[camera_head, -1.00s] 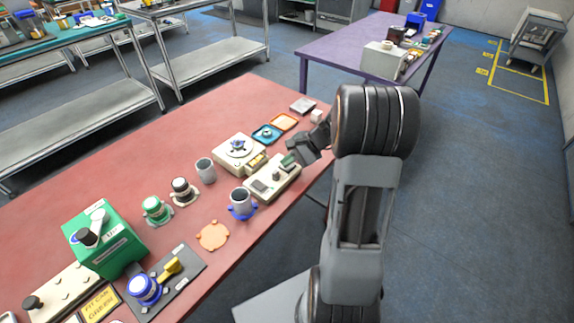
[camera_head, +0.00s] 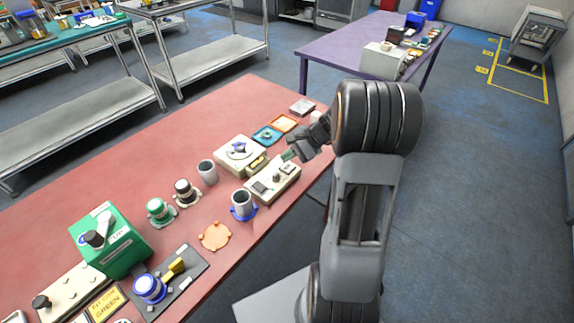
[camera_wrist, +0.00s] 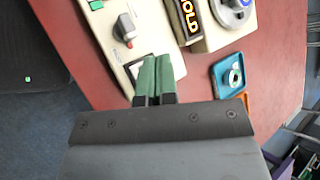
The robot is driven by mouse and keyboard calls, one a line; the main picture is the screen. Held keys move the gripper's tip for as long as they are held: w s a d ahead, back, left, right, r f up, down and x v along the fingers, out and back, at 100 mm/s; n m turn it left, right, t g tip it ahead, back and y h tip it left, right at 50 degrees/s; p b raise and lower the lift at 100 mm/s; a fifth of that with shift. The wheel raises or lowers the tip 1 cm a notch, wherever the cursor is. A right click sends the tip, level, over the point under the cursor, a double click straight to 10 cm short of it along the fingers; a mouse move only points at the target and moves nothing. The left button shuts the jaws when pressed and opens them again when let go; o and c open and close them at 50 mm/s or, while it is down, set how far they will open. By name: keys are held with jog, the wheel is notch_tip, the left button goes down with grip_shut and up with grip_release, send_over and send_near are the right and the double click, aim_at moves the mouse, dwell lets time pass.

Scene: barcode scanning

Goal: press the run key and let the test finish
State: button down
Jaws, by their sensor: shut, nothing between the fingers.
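A beige instrument box (camera_head: 285,181) lies near the right end of the red table, with a dark knob and a small screen on its top. In the wrist view the box (camera_wrist: 106,38) shows a grey knob with a red mark (camera_wrist: 124,28) and a dark square (camera_wrist: 138,67) partly behind my fingers. My gripper (camera_head: 288,156) has green fingertips, held together and empty, over the far right end of the box. In the wrist view the gripper (camera_wrist: 155,62) points at that end. I cannot make out a run key; my fingers may hide it. I cannot tell whether the fingertips touch the box.
A beige device with a dial (camera_head: 230,150) stands close behind the box, with a lit "COLD" label (camera_wrist: 188,16) in the wrist view. Blue (camera_head: 257,138) and orange (camera_head: 277,127) trays lie beyond. A grey cup in a blue holder (camera_head: 243,203) stands to the left.

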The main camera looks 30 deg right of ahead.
aim_at(289, 168)
jog(key=shift+r+p, duration=1.2)
jog(key=shift+r, duration=0.7)
jog(key=shift+f, duration=0.1)
jog(key=shift+d+f, duration=0.1)
jog(key=s+f, duration=0.1)
jog(key=s+f+n+g+h, duration=0.1)
jog(key=shift+s+d, duration=0.2)
jog(key=shift+s, duration=0.1)
jog(key=s+a+r+n+h+p, duration=0.2)
jog(key=s+a+r+n+h, duration=0.5)
jog(key=s+a+r+n, duration=0.3)
jog(key=s+r+n, duration=0.2)
jog(key=s+n, duration=0.1)
jog(key=shift+a+t+p, duration=0.2)
jog(key=shift+t+p, duration=0.1)
jog(key=shift+t, duration=0.1)
